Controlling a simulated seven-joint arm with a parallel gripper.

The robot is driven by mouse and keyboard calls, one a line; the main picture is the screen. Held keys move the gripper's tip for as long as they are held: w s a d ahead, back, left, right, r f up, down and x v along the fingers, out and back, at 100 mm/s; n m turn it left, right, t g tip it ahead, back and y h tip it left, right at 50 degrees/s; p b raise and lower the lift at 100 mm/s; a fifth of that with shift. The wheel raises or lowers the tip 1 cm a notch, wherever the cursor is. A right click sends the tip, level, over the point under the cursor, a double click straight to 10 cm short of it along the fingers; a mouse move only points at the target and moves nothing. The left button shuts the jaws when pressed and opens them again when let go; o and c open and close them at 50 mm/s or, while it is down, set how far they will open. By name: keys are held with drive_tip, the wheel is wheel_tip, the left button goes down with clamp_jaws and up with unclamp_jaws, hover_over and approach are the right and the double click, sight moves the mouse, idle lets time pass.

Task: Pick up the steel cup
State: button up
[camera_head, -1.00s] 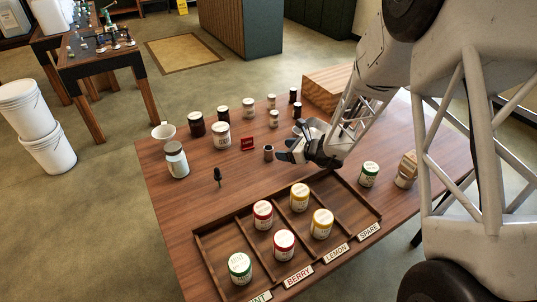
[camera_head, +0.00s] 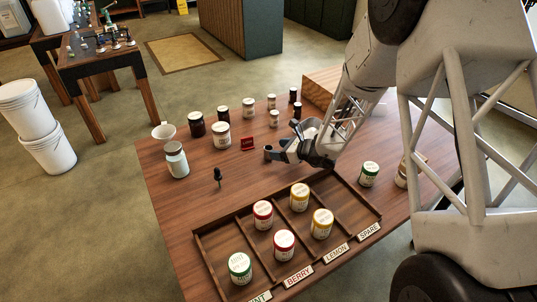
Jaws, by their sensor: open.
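A small steel cup (camera_head: 267,153), grey with brownish reflections, stands upright on the wooden table, left of centre in the head view. My gripper (camera_head: 279,150) is low over the table, right beside the cup on its right, with its fingers pointing left toward it. The gripper is open. The fingers partly overlap the cup in this view, so I cannot tell whether they touch it or how far they reach around it.
A red card holder (camera_head: 247,143) stands just behind the cup. Several jars stand farther back, with a white mug (camera_head: 163,131) at left. A divided wooden tray (camera_head: 338,254) with lidded jars lies in front. A wooden box (camera_head: 322,87) stands behind my arm.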

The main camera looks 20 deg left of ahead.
sight(268, 149)
drive_tip(key=shift+a, duration=0.1)
drive_tip(key=shift+x, duration=2.55)
drive_tip(key=shift+s, duration=0.15)
drive_tip(key=shift+c, duration=0.5)
drive_tip(key=c, duration=0.9)
wheel_tip(268, 149, up, 10)
